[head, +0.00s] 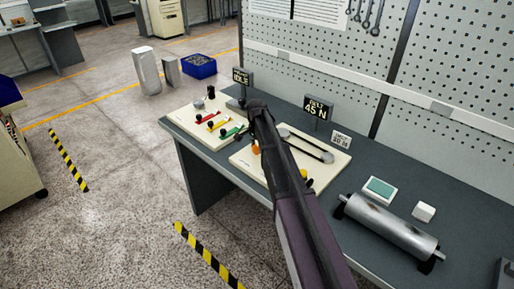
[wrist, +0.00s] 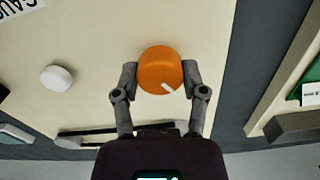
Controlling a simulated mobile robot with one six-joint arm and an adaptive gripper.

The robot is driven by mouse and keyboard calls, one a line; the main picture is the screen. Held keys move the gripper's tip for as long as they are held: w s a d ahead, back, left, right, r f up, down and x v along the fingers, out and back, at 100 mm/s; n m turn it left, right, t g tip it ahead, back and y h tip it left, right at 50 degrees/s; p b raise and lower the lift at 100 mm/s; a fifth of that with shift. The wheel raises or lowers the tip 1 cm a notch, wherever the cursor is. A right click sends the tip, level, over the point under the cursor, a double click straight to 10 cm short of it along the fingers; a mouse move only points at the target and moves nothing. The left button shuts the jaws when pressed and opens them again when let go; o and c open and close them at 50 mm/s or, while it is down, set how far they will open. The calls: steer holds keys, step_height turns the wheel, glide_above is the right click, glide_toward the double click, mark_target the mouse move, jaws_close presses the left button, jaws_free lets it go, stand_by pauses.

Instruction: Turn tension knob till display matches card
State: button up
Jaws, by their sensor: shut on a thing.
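The orange tension knob (wrist: 160,66) sits on a cream panel (wrist: 85,25) in the wrist view, with a white pointer mark toward its lower right. My gripper (wrist: 159,78) is shut on the knob, one finger on each side. In the head view my arm hides most of the knob (head: 256,150). The display (head: 317,109) behind the panel reads 45 N. A small white card (head: 340,140) stands to its right; its print is too small to read surely.
A second panel with colored levers (head: 213,124) stands to the left, with an IDLE display (head: 241,76) behind. A metal roller (head: 390,228), a small screen device (head: 380,189) and a white block (head: 423,211) are at right. A pegboard wall (head: 310,62) backs the bench.

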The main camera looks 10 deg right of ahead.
steer(key=shift+s+n, duration=0.1)
steer(key=shift+n, duration=0.2)
steer(key=n, duration=0.8)
steer(key=shift+n, duration=0.4)
steer(key=n, duration=0.4)
steer(key=shift+n, duration=2.2)
steer(key=shift+s, duration=0.1)
steer(key=o, duration=1.1)
steer(key=shift+o, duration=0.2)
